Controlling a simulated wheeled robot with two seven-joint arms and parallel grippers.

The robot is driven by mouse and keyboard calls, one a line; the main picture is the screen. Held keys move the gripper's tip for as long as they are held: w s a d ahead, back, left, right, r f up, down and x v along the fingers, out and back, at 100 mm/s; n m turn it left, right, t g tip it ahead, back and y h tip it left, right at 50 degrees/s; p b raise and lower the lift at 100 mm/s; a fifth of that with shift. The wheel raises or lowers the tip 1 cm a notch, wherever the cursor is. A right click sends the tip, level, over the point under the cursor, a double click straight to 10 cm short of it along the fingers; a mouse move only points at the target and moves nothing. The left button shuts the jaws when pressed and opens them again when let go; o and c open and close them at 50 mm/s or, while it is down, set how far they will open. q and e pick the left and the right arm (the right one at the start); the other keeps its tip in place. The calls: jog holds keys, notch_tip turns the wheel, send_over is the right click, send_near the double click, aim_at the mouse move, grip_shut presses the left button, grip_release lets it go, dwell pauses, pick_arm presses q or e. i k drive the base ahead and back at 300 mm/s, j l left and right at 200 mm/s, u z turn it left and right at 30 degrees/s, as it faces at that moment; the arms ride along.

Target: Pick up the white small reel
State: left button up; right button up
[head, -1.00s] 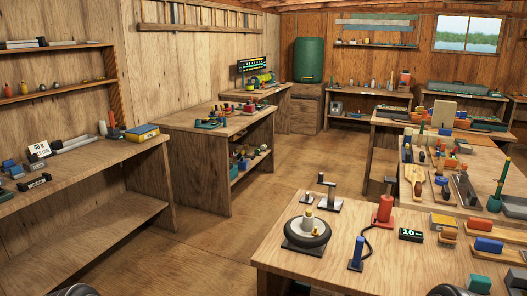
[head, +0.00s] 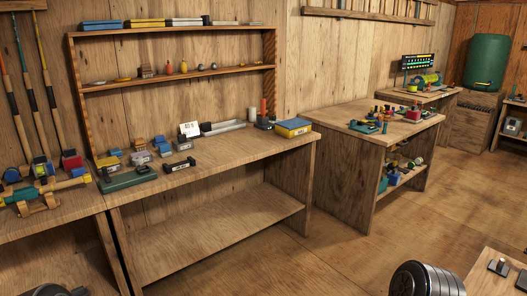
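Several small reels or reel-like pieces stand in a cluster on the long wooden bench (head: 215,160) at the left. One pale grey-white piece (head: 140,157) sits among blue, yellow and dark ones. It is too small to tell whether it is the white small reel. A white card (head: 190,129) with dark print stands behind the cluster. Neither of my grippers shows; only dark rounded parts of my arms enter at the bottom edge.
A green box (head: 127,178) and a black piece (head: 179,164) lie near the bench's front. A yellow-and-blue box (head: 293,127) sits at its right end. Fishing rods with reels lean at far left. Open floor (head: 330,255) lies before the bench.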

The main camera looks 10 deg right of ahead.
aim_at(418, 160)
jog(key=i+u, duration=0.45)
jog(key=i, duration=0.5)
jog(key=i+z, duration=0.75)
jog(key=i+j+z, duration=0.1)
jog(key=i+z, duration=0.25)
jog(key=i+l+z, duration=0.25)
jog(key=i+z, duration=0.15)
jog(key=i, duration=0.15)
jog(key=i+l+z, duration=0.1)
jog(key=i+z, duration=0.35)
jog(key=i+j+z, duration=0.1)
jog(key=i+z, duration=0.3)
jog(key=i, duration=0.2)
jog(key=i+l+z, duration=0.15)
jog(key=i+z, duration=0.2)
jog(key=i, duration=0.8)
jog(key=i+j+z, duration=0.2)
jog(key=i+z, duration=0.15)
jog(key=i, duration=0.85)
jog(key=i+u, duration=0.45)
jog(key=i, duration=0.4)
jog(key=i+l+u, duration=0.2)
jog(key=i+u, duration=0.3)
jog(key=i, duration=0.35)
jog(key=i+l+u, duration=0.45)
jog(key=i+l, duration=0.15)
jog(key=i, duration=0.2)
jog(key=i+l+u, duration=0.45)
jog(key=i+l, duration=0.25)
jog(key=l, duration=0.1)
